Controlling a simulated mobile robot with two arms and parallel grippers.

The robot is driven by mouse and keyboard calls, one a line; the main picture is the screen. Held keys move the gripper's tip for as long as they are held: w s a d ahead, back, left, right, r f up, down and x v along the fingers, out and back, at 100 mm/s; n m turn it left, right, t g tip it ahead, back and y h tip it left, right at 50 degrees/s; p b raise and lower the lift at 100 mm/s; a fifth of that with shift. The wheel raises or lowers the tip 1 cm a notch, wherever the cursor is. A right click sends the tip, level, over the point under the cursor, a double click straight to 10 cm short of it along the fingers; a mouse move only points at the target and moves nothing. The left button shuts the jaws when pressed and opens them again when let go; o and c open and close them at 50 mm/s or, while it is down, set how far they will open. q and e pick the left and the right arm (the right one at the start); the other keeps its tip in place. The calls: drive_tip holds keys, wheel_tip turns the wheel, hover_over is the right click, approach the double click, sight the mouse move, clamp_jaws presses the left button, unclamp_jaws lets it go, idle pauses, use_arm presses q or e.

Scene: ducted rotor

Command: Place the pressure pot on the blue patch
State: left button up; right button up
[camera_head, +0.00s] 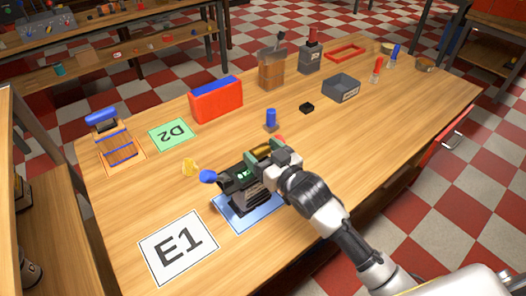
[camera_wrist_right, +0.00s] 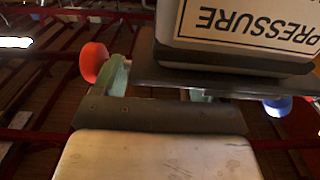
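The pressure pot (camera_head: 247,196) is a dark block with a pale label and a blue knob on its left. It stands upright over the blue patch (camera_head: 226,213), a light-blue sheet whose edges show around its base. I cannot tell whether its base touches the patch. My right gripper (camera_head: 262,158) is at the pot's top and appears shut on it. In the right wrist view the pot (camera_wrist_right: 245,25) shows an upside-down PRESSURE label, with its dark plate by the green finger pads. The pot's far side is hidden. My left gripper is not in view.
An E1 card (camera_head: 179,247) lies close to the left of the patch. A green D2 card (camera_head: 171,134) lies behind left.

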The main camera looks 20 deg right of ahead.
drive_tip(key=shift+r, duration=0.25)
drive_tip(key=b+v, duration=0.1)
drive_tip(key=v, duration=1.1)
drive_tip(key=shift+f, duration=0.2)
